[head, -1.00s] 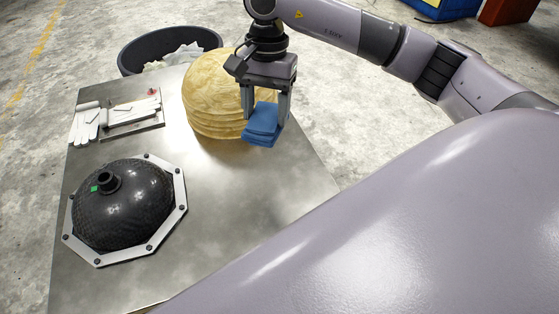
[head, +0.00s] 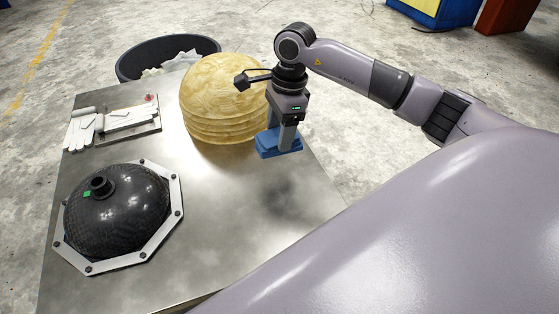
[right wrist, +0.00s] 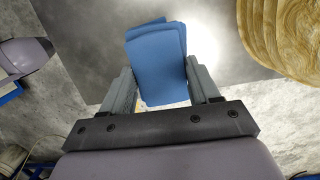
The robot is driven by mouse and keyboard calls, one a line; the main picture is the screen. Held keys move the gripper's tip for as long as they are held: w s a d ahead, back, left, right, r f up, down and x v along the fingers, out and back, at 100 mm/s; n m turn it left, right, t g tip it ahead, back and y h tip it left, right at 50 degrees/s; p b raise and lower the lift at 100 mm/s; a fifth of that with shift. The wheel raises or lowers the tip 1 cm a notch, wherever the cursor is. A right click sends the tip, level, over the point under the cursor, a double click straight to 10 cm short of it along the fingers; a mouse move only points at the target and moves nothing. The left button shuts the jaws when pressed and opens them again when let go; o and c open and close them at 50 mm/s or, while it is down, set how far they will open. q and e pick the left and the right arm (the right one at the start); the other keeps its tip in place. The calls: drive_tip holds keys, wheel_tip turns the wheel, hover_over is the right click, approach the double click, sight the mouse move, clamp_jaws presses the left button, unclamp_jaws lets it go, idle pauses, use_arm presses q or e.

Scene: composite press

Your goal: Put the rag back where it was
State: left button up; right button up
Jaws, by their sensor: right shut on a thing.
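The blue folded rag (head: 268,150) is between the fingers of my right gripper (head: 280,140), near the right edge of the metal table (head: 230,220). My right gripper is shut on the rag. In the right wrist view the rag (right wrist: 157,60) sticks out past the two grey fingers (right wrist: 163,90), with the table surface beyond it. The head view does not clearly show whether the rag touches the table. My left gripper is not in view.
A ribbed yellowish dome-shaped stack (head: 222,100) stands just left of the rag. A black dome in an octagonal metal frame (head: 118,212), white gloves (head: 80,130) and a small tray (head: 130,130) are further left. A dark bin (head: 135,68) stands behind. The table's front middle is clear.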

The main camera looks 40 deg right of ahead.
wheel_tip(320, 180, down, 10)
drive_tip(key=shift+r, duration=0.1)
idle(0.4)
drive_tip(key=shift+f+b, duration=0.3)
drive_tip(key=shift+b, duration=0.05)
drive_tip(key=o, duration=1.1)
drive_tip(key=shift+r, duration=0.1)
drive_tip(key=shift+r, duration=0.1)
drive_tip(key=shift+r+p, duration=0.25)
drive_tip(key=shift+p, duration=0.1)
drive_tip(key=r, duration=0.3)
drive_tip(key=d+r, duration=0.1)
drive_tip(key=r, duration=0.7)
drive_tip(key=shift+s+d+r, duration=0.25)
drive_tip(key=shift+d, duration=0.15)
